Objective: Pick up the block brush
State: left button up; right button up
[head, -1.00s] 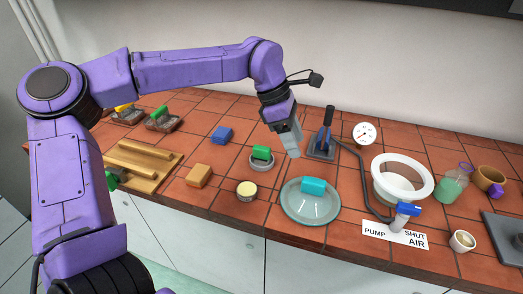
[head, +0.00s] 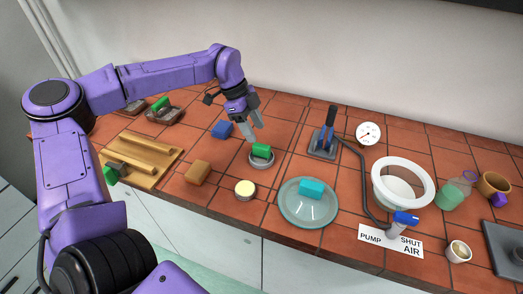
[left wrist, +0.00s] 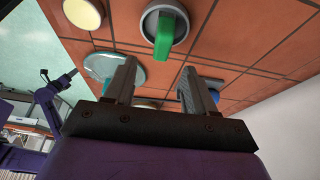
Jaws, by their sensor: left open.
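I cannot tell for certain which object is the block brush. A green block-shaped piece (head: 262,150) sits on a round grey dish (head: 262,164); in the left wrist view the green piece (left wrist: 164,38) stands up from the dish (left wrist: 182,22) like a grip. My left gripper (head: 250,136) is open, pointing down just above and left of the green piece, apart from it. In the left wrist view the gap between its fingers (left wrist: 160,78) looks empty. My right gripper is not in view.
A blue block (head: 222,130), an orange block (head: 197,173) and a cream-topped round tin (head: 245,190) lie nearby. A glass plate (head: 305,213) holds a cyan block (head: 312,187). A wooden rack (head: 165,172) lies left.

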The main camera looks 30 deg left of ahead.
aim_at(261, 145)
pick_arm(q)
jog(key=p+x, duration=0.1)
jog(key=x, duration=0.4)
jog(key=p+x, duration=0.1)
jog(key=x, duration=0.1)
jog(key=shift+w+a+f+p, duration=0.1)
jog(key=shift+a+f+p, duration=0.1)
jog(key=shift+f+p, duration=0.2)
jog(key=shift+d+f, duration=0.1)
jog(key=shift+f, duration=0.1)
grip_shut()
